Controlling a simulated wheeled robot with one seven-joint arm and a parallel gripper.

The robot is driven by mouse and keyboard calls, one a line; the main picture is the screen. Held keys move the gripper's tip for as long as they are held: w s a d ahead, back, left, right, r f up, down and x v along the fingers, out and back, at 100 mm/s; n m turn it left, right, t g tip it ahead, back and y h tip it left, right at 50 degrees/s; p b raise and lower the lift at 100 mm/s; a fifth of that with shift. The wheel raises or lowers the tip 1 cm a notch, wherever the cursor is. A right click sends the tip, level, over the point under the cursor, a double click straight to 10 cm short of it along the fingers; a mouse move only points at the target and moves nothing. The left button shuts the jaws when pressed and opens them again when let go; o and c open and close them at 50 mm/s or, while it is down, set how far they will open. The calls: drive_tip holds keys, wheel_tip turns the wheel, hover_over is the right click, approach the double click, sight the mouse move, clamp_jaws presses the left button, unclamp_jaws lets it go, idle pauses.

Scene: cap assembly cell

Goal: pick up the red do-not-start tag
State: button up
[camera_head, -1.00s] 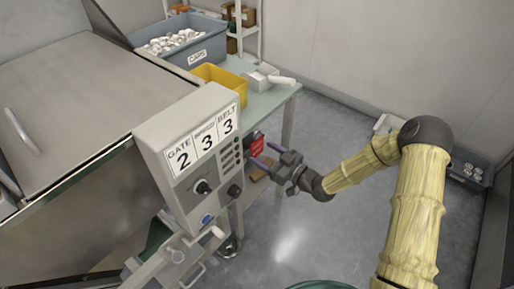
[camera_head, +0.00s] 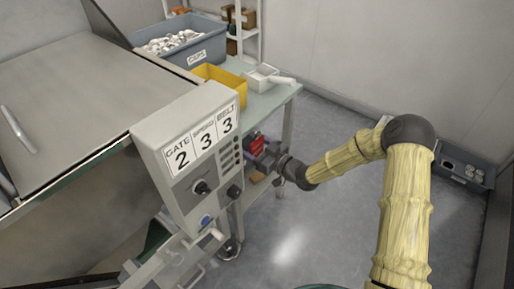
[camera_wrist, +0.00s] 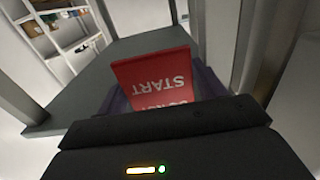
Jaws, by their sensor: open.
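The red tag (camera_head: 257,144) hangs at the right side of the grey control box (camera_head: 186,150) in the head view. In the wrist view the red tag (camera_wrist: 158,82) stands just ahead of my gripper, with the word START showing upside down. My gripper (camera_head: 262,152) is open, with its fingers reaching to either side of the tag. In the wrist view my gripper's fingers (camera_wrist: 160,98) show as dark purple shapes left and right of the tag. The tag's lower part is hidden behind the gripper body, and I cannot tell whether a finger touches it.
Open floor (camera_head: 330,235) lies to the right.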

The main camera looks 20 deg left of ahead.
idle(0.3)
drive_tip(key=c, duration=0.7)
drive_tip(key=shift+c, duration=0.3)
drive_tip(key=shift+r+p, duration=0.3)
drive_tip(key=shift+r, duration=0.4)
drive_tip(key=shift+o, duration=0.2)
drive_tip(key=shift+d+r, duration=0.15)
drive_tip(key=shift+d, duration=0.2)
drive_tip(key=p+v, duration=0.2)
drive_tip(key=v, duration=1.5)
drive_tip(key=shift+s+d, duration=0.15)
drive_tip(key=shift+s, duration=0.1)
drive_tip(key=shift+c, duration=0.2)
